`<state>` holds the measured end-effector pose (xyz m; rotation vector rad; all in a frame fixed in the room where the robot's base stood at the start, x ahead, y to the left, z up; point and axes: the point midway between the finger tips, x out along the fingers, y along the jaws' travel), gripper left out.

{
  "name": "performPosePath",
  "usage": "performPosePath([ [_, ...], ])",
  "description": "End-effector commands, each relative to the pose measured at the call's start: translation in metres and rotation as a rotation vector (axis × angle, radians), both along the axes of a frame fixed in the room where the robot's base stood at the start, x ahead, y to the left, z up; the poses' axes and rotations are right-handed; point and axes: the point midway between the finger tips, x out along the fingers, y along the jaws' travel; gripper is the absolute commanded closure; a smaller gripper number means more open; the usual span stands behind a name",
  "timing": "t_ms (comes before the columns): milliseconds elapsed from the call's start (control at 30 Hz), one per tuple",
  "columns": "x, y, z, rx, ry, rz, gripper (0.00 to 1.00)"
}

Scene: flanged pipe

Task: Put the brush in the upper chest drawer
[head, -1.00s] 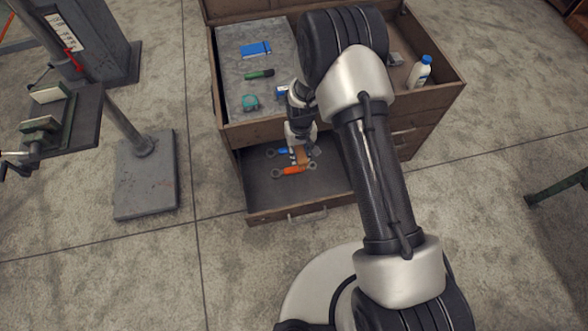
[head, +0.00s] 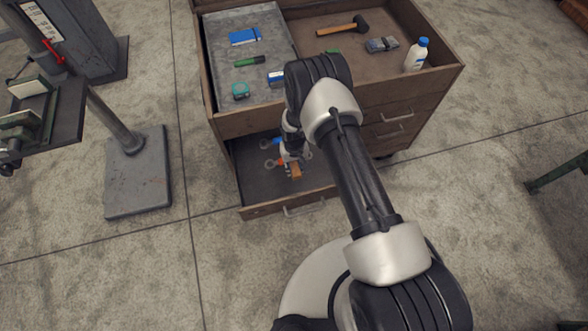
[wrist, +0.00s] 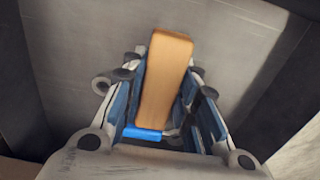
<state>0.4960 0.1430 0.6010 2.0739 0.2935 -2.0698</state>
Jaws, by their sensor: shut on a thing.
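The brush (head: 296,172) shows as a brown wooden block in the head view, inside the open upper drawer (head: 262,190) of the chest. My gripper (head: 292,163) reaches down into that drawer and is shut on the brush. In the wrist view, the wooden block (wrist: 165,75) stands between the two fingers of my gripper (wrist: 160,90). Its bristles are not visible. I cannot tell whether the brush touches the drawer floor.
The chest top holds a hammer (head: 343,27), a white bottle (head: 416,54) and a teal tape measure (head: 241,90).

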Motion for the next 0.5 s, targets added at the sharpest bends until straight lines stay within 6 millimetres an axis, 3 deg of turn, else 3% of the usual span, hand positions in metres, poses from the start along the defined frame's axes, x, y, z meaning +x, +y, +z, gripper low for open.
performPosePath([
  [100,0.000,0.000,-0.021,0.000,0.001,0.000,0.92],
  [500,0.000,0.000,-0.025,0.000,-0.001,0.000,0.92],
])
